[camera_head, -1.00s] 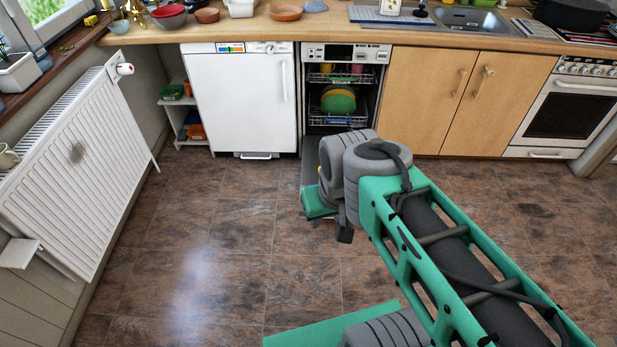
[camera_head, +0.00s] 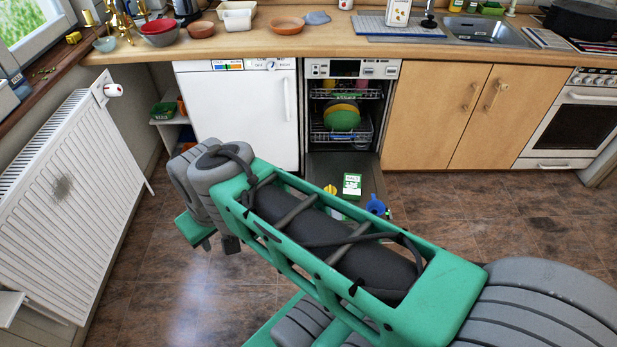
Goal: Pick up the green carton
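A small green and white carton (camera_head: 352,184) stands on the lowered door of the open dishwasher, near the middle of the view. My arm crosses the lower middle of the picture, just in front of the door. Its far end, with my gripper (camera_head: 220,244), hangs over the floor left of the dishwasher, well apart from the carton. The fingers are small, dark and partly hidden behind the wrist, so I cannot tell whether they are open.
A blue item (camera_head: 376,205) and a yellow item (camera_head: 330,189) are beside the carton. Dishes (camera_head: 342,117) fill the dishwasher rack. A radiator (camera_head: 65,190) stands at left. A green box (camera_head: 164,112) lies on a low shelf.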

